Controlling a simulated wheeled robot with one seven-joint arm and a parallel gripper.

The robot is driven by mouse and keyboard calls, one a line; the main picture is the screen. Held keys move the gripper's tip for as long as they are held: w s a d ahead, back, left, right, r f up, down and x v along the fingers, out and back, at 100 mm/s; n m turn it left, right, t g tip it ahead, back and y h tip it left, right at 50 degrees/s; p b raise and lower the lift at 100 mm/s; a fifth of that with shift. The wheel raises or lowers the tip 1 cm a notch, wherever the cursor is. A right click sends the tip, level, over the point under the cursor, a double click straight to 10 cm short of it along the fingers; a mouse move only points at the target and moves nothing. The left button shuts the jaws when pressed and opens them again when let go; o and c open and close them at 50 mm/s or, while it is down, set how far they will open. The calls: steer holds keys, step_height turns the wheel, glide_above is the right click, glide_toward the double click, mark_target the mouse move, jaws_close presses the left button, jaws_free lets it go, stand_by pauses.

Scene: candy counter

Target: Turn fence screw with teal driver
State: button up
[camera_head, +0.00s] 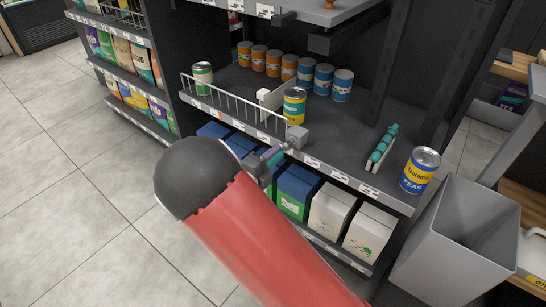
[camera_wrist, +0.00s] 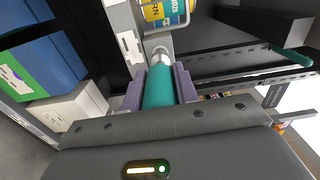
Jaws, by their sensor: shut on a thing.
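My gripper (camera_wrist: 158,90) is shut on the teal driver (camera_wrist: 158,88), whose handle lies between the two fingers in the wrist view. The driver's silver front end points at a grey block (camera_wrist: 158,44) and appears to meet it; I cannot tell if the tip is seated. In the head view my gripper (camera_head: 268,160) is at the shelf's front edge, just below left of this grey block (camera_head: 297,136). The block is at the right end of the white wire fence (camera_head: 235,104). The screw itself is hidden behind the driver's end.
A yellow-and-blue can (camera_head: 294,106) stands just behind the fence. A grey bin (camera_head: 455,240) is at lower right. Cartons (camera_head: 330,208) fill the shelf below.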

steer(key=shift+n, duration=0.9)
steer(key=shift+n, duration=1.1)
steer(key=shift+x, duration=0.8)
steer(key=shift+m, duration=0.5)
